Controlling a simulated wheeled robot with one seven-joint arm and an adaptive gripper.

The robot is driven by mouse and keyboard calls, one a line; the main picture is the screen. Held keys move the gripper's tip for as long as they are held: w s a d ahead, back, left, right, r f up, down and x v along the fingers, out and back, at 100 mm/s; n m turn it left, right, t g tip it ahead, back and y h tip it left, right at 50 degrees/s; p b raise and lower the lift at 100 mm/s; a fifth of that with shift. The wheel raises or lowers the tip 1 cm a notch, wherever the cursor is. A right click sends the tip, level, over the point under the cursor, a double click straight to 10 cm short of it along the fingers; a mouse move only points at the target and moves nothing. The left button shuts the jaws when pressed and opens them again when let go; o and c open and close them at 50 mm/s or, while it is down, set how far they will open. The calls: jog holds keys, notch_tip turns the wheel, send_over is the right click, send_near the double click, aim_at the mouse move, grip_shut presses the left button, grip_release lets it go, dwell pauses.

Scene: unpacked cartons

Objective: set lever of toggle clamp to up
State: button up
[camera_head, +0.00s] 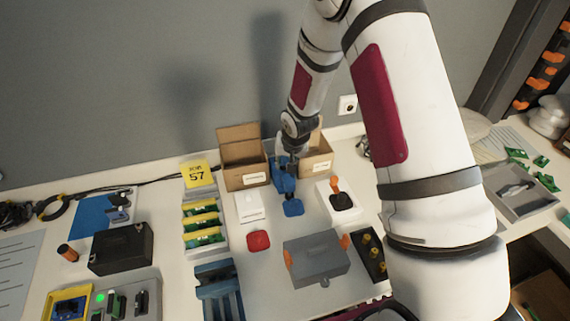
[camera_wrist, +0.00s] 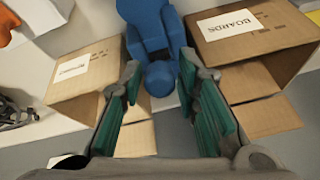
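My gripper (camera_wrist: 159,75) is open, with one green-padded finger on each side of the knob. A gap shows between the knob and the fingers; I cannot make out any contact. In the head view my gripper (camera_head: 289,157) is small and partly merged with the top of the blue device.
An open carton (camera_head: 243,176) stands left of the gripper and another carton (camera_head: 317,164) right of it. A white block (camera_head: 250,207), a red pad (camera_head: 258,241), a grey box (camera_head: 317,260) and an orange-levered unit (camera_head: 341,201) are close by. The wall is behind.

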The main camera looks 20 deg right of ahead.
aim_at(285, 164)
jog(key=shift+x, duration=1.55)
grip_shut()
